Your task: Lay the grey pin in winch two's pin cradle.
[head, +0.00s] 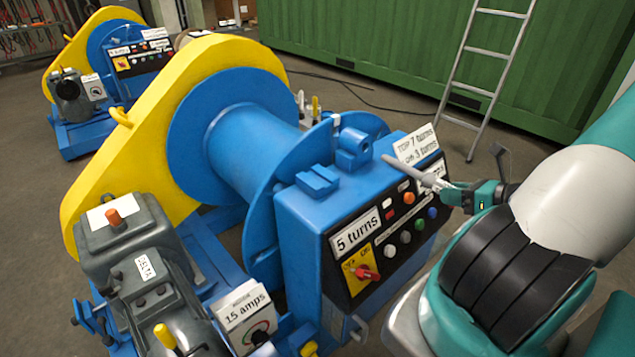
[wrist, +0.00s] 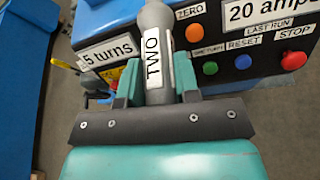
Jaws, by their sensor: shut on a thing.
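My gripper (head: 447,190) is shut on the grey pin (head: 408,172) and holds it out in front of the near blue winch's control panel. In the wrist view the pin (wrist: 154,18) stands between the two teal fingers (wrist: 156,88) and bears a white label reading TWO. The near winch (head: 240,150) has a blue drum and a yellow guard. On its control box sit a small notched blue block (head: 318,180) and a taller blue block (head: 353,148) with a round opening. I cannot tell for certain which is the pin cradle. The pin is apart from both.
A grey motor (head: 140,265) and an amps sign (head: 243,305) stand at front left. Another winch (head: 105,60) stands behind. A ladder (head: 485,70) leans on a green container (head: 370,40).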

